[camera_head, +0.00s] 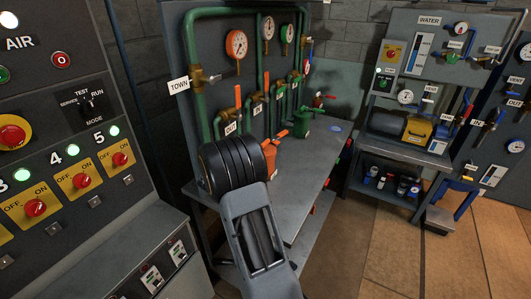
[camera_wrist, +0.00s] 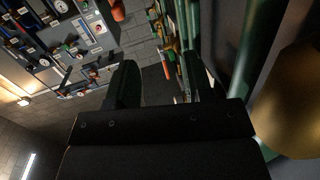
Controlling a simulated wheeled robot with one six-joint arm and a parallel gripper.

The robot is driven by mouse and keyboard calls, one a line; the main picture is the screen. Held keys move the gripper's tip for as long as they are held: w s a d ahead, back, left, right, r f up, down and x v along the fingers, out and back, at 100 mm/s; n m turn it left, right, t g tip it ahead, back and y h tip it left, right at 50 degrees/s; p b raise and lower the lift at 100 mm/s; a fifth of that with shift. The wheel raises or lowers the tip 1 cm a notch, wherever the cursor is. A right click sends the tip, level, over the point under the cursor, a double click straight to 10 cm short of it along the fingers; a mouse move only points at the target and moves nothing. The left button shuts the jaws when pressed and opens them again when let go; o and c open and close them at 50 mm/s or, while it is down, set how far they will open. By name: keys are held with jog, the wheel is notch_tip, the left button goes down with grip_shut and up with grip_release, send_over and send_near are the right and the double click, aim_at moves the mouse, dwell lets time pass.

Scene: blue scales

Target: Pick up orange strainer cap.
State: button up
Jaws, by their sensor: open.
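An orange strainer-like body (camera_head: 270,158) stands on the grey bench, just right of my black wrist, which hides part of it. I cannot make out its cap as a separate part. In the wrist view my gripper (camera_wrist: 159,64) has its two dark fingers apart with nothing between them. In the head view my arm hides the fingers. A small orange piece (camera_wrist: 117,11) shows at the top edge of the wrist view; I cannot tell whether it is the cap.
A green strainer-like body (camera_head: 302,123) stands farther back on the bench (camera_head: 318,165). Green pipes (camera_head: 188,45) with valves and gauges rise behind my wrist. A large brass-coloured part (camera_wrist: 295,100) and a green pipe (camera_wrist: 245,55) are close to the gripper's right. Open floor (camera_head: 385,240) lies right of the bench.

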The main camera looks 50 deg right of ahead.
jog(key=s+d+f+m+g+h, duration=0.2)
jog(key=d+g, duration=0.1)
jog(key=d, duration=0.1)
jog(key=p, duration=0.1)
send_near(269, 139)
jog(key=d, duration=0.1)
jog(key=shift+w+f+p+x, duration=0.1)
jog(key=shift+p+x, duration=0.2)
jog(key=shift+x, duration=0.85)
jog(key=shift+w+f+p+x, duration=0.15)
jog(key=shift+p+x, duration=0.1)
jog(key=shift+x, duration=0.85)
jog(key=shift+w+f+p+x, duration=0.1)
jog(key=shift+p+x, duration=0.2)
jog(key=shift+x, duration=0.85)
jog(key=shift+a, duration=0.15)
jog(key=shift+c, duration=0.5)
grip_shut()
jog(key=shift+r, duration=0.1)
